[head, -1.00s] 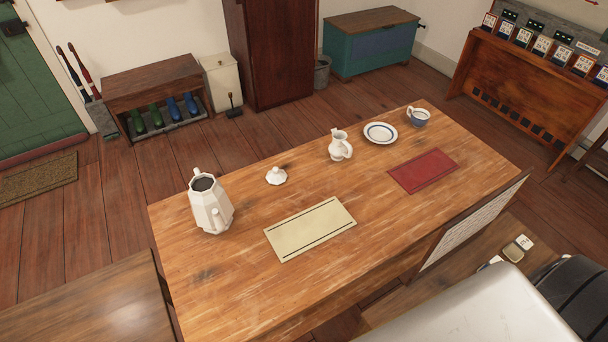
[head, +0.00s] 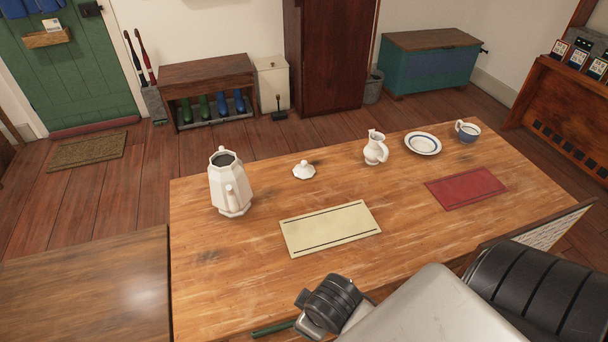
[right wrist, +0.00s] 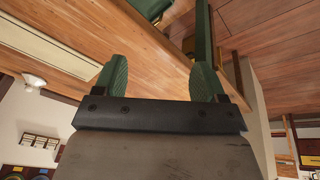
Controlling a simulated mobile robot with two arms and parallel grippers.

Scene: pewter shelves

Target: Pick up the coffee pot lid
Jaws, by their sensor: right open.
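The white coffee pot lid (head: 304,171), with a small knob on top, lies on the wooden table toward its far edge. The white faceted coffee pot (head: 231,190) stands upright and uncovered to its left, its dark inside showing. My right arm comes in at the bottom right of the head view. Its gripper is at the table's near edge, well short of the lid, with a green finger showing low in the picture. In the right wrist view my right gripper (right wrist: 158,74) has its green fingers apart with nothing between them. My left gripper is not in view.
A cream mat (head: 330,228) lies in front of the lid. A white jug (head: 375,149), a blue-rimmed saucer (head: 423,144), a cup (head: 468,131) and a red mat (head: 467,188) are to the right. The table around the lid is bare.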

